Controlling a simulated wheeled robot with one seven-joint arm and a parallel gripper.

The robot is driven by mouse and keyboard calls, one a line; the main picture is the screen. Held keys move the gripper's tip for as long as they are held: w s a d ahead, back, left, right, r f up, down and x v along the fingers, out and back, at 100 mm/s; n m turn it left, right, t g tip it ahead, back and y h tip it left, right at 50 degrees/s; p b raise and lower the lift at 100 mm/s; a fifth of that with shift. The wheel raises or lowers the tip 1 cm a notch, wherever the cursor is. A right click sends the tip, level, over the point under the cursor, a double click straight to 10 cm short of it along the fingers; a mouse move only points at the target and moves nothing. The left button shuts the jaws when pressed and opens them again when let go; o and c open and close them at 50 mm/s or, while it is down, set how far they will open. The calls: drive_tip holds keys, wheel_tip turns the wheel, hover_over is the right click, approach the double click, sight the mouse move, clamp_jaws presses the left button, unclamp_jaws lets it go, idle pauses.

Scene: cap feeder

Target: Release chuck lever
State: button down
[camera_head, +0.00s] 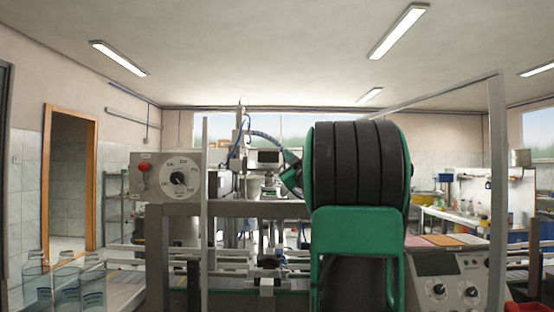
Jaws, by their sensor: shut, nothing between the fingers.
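I cannot make out a chuck lever in this view. A machine head with a grey box and dark panel (268,157) stands behind the frame near the centre, with a blue corrugated hose (265,136) curving from it to the right. A large black ribbed drum (356,163) in a green housing (357,232) stands close in front and hides what is behind it. A grey control box (180,177) with a red button and a round dial sits on the frame at left. My gripper does not show.
A metal frame with a right post (497,180) and a thin left post (205,215) surrounds the machine. A knobbed control panel (446,280) is at lower right. An open doorway (70,178) lies at far left.

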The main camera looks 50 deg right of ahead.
drive_tip(key=shift+d, duration=0.1)
idle(0.4)
drive_tip(key=s+a+f, duration=0.1)
drive_tip(key=s+a, duration=0.5)
drive_tip(key=a, duration=0.1)
drive_tip(key=shift+s, duration=0.25)
idle(0.4)
drive_tip(key=shift+f, duration=0.1)
idle(0.4)
